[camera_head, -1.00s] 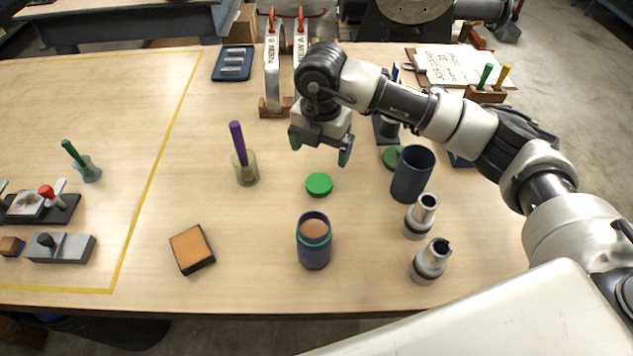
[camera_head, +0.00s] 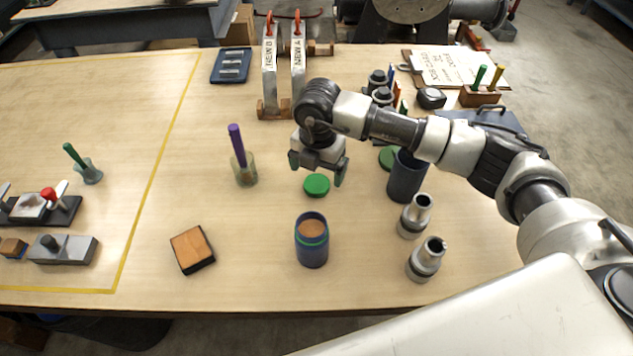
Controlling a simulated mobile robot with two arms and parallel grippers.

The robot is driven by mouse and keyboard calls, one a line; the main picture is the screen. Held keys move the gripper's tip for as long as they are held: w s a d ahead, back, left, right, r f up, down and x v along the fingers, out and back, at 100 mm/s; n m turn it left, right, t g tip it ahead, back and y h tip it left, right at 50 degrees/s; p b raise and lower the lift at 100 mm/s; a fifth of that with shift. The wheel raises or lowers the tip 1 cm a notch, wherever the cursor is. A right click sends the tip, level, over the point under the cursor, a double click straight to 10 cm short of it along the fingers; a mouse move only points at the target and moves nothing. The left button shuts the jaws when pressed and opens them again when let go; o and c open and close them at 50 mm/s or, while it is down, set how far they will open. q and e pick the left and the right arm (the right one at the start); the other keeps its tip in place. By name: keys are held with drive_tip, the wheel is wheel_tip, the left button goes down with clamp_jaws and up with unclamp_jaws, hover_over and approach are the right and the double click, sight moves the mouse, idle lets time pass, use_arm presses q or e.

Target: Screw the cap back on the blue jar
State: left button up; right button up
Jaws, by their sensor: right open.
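The blue jar (camera_head: 312,252) stands upright and uncapped near the front of the table, with brown contents and a green ring near its mouth. A green cap (camera_head: 316,185) lies flat on the table just behind the jar. A second green cap (camera_head: 388,158) lies farther right, partly hidden behind a dark cup. My right gripper (camera_head: 316,170) is open and empty, pointing down above the green cap behind the jar. Its fingers are to either side of that cap in the picture; the exact height is hard to tell. My left gripper is not in view.
The dark blue cup (camera_head: 406,178) and two metal fittings (camera_head: 415,216) (camera_head: 426,259) stand right of the jar. A glass with a purple stick (camera_head: 244,168) stands left of the cap. A wood-topped block (camera_head: 192,249) lies front left. The table between block and jar is clear.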

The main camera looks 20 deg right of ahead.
sight(316, 184)
drive_tip(key=f, duration=0.1)
drive_tip(key=f+p, duration=0.1)
drive_tip(key=f, duration=0.1)
drive_tip(key=f+p, duration=0.1)
drive_tip(key=shift+w+a+f, duration=0.15)
drive_tip(key=shift+w+f, duration=0.1)
drive_tip(key=shift+f, duration=0.35)
drive_tip(key=c, duration=1.1)
drive_tip(key=shift+o, duration=0.2)
drive_tip(key=shift+r, duration=0.1)
